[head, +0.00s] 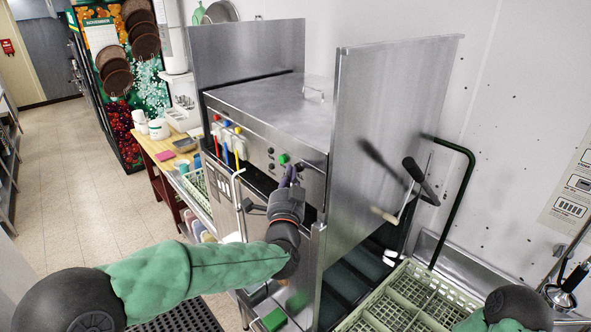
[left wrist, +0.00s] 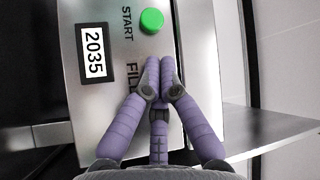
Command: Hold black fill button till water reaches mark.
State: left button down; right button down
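The steel dish machine (head: 262,103) has a front control panel. In the left wrist view, the panel (left wrist: 192,20) carries a green button (left wrist: 152,20) beside the word START, a display (left wrist: 94,52) reading 2035, and the word FILL (left wrist: 132,77). My left gripper (left wrist: 160,64) has its purple fingertips together beside FILL, over the panel. The fingertips hide the spot there, so I see no black fill button under them, and contact is unclear. In the head view, my left gripper (head: 289,180) is at the panel below the green button (head: 283,158). I see no water or level mark.
A steel side panel (head: 390,125) rises to the right of the machine. A green dish rack (head: 405,296) is at the lower right, near a black bent tube (head: 466,195). A wooden table (head: 160,147) with small items stands left of the machine. Open tiled floor (head: 75,160) lies farther left.

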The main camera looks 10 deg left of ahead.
pick_arm(q)
jog(key=shift+s+a, duration=0.5)
jog(key=shift+s, duration=0.15)
jog(key=shift+s+a+b, duration=0.5)
jog(key=shift+s+a, duration=0.3)
jog(key=shift+s, duration=0.2)
jog(key=shift+s+a+b, duration=0.45)
jog(key=shift+s+a, duration=0.3)
jog(key=shift+s, duration=0.2)
